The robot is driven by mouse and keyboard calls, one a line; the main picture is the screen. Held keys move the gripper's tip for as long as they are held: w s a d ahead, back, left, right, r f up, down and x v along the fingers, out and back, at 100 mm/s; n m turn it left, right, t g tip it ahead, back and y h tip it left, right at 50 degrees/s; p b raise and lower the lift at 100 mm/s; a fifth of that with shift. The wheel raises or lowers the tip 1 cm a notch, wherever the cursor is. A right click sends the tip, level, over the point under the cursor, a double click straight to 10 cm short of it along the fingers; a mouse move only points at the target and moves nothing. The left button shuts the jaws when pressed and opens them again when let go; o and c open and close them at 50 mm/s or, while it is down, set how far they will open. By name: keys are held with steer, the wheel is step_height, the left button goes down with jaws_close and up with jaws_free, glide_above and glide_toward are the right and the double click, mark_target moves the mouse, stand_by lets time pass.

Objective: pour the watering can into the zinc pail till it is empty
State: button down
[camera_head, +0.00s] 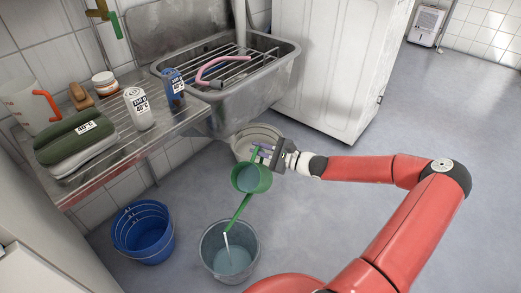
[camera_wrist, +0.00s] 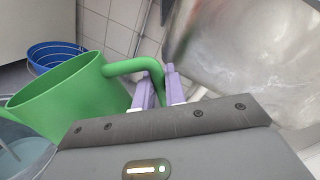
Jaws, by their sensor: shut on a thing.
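The green watering can (camera_head: 265,183) hangs tilted over the floor, its long spout pointing down and left over the zinc pail. Bluish water shows inside the can's opening. The grey zinc pail (camera_head: 204,246) stands upright on the floor with bluish water in it. A thin pale stream runs from the spout tip into the pail. My gripper (camera_head: 262,153) is shut on the can's handle.
A blue bucket (camera_head: 143,232) stands left of the pail. A pale round basin (camera_head: 243,139) sits on the floor behind the can. A metal sink (camera_head: 255,82) and a slatted drainer (camera_head: 150,137) with bottles and cloths are above. Open floor lies to the right.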

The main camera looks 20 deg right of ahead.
mark_target(252, 159)
steer(key=shift+s+a+r+n+b, duration=0.5)
steer(key=shift+s+n, duration=0.1)
steer(key=shift+n, duration=0.1)
steer(key=shift+s+a+r+n, duration=1.1)
steer(key=shift+s+a+r, duration=0.15)
steer(key=shift+s+r, duration=0.15)
steer(key=shift+n, duration=0.9)
steer(key=shift+s+a+r, duration=1.1)
steer(key=shift+s+a, duration=0.05)
steer(key=shift+s, duration=0.3)
